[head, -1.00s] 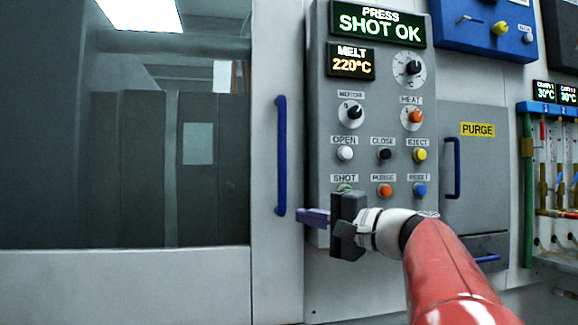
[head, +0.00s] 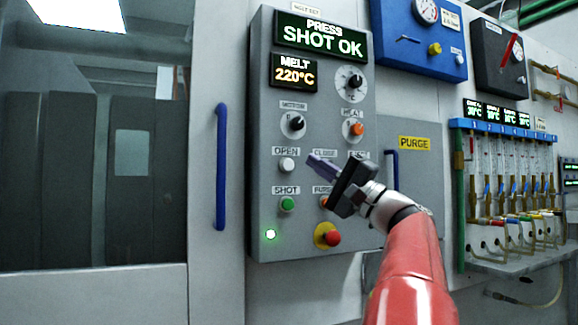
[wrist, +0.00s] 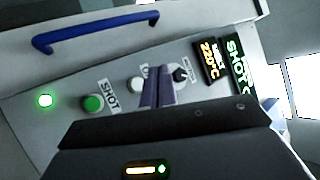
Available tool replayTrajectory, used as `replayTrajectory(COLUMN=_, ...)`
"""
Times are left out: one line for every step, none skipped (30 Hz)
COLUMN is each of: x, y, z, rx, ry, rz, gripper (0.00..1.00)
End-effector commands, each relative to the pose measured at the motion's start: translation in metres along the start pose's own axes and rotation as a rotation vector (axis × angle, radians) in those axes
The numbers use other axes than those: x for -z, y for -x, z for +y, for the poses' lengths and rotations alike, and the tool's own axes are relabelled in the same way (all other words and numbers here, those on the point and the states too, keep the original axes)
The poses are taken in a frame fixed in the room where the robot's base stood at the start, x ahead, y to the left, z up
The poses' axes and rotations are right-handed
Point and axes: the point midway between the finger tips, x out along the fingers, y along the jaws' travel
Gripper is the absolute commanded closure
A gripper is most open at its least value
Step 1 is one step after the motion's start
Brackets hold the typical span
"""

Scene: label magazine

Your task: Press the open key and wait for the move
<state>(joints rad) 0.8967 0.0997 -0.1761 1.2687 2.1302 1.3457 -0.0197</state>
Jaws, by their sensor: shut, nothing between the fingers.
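The open key is a white round button (head: 286,164) under the OPEN label on the grey press panel (head: 262,110). My gripper (head: 312,158) is shut and empty, its purple fingertips in front of the panel just right of the open key, over the CLOSE key's place. The close key is hidden behind it. In the wrist view, the fingers (wrist: 157,88) point at the panel, and the white open key (wrist: 136,83) shows partly beside them. I cannot tell whether the fingertips touch the panel. The press display (head: 320,37) reads SHOT OK.
The green SHOT button (head: 287,204) is below the open key, and a lit green lamp (head: 270,234) is lower left. A red stop button (head: 333,238) on yellow is lower right. The blue door handle (head: 221,166) stands left of the panel. The window beside it shows a dark interior.

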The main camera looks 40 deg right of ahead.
Motion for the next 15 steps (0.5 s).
replayTrajectory(x=0.001, y=-0.002, z=0.001, rx=0.0, ry=-0.002, rz=0.0, gripper=1.0)
replayTrajectory(x=0.002, y=-0.004, z=0.001, rx=0.0, ry=-0.002, rz=-0.001, gripper=1.0)
replayTrajectory(x=0.004, y=-0.006, z=0.002, rx=0.0, ry=-0.002, rz=-0.001, gripper=1.0)
replayTrajectory(x=0.005, y=-0.009, z=0.004, rx=-0.001, ry=-0.002, rz=-0.001, gripper=1.0)
replayTrajectory(x=0.007, y=-0.011, z=0.005, rx=-0.001, ry=-0.002, rz=-0.001, gripper=1.0)
replayTrajectory(x=0.01, y=-0.015, z=0.008, rx=-0.001, ry=-0.003, rz=-0.002, gripper=1.0)
replayTrajectory(x=0.012, y=-0.018, z=0.009, rx=-0.001, ry=-0.004, rz=-0.002, gripper=1.0)
replayTrajectory(x=0.014, y=-0.021, z=0.011, rx=-0.001, ry=-0.004, rz=-0.002, gripper=1.0)
replayTrajectory(x=0.017, y=-0.025, z=0.015, rx=-0.001, ry=-0.004, rz=-0.001, gripper=1.0)
replayTrajectory(x=0.02, y=-0.028, z=0.017, rx=-0.001, ry=-0.004, rz=0.0, gripper=1.0)
replayTrajectory(x=0.022, y=-0.032, z=0.019, rx=-0.001, ry=-0.005, rz=0.0, gripper=1.0)
replayTrajectory(x=0.025, y=-0.036, z=0.021, rx=-0.001, ry=-0.004, rz=-0.001, gripper=1.0)
replayTrajectory(x=0.027, y=-0.039, z=0.024, rx=-0.001, ry=-0.003, rz=-0.001, gripper=1.0)
replayTrajectory(x=0.029, y=-0.041, z=0.026, rx=-0.001, ry=-0.004, rz=-0.001, gripper=1.0)
replayTrajectory(x=0.031, y=-0.045, z=0.028, rx=0.0, ry=-0.004, rz=-0.001, gripper=1.0)
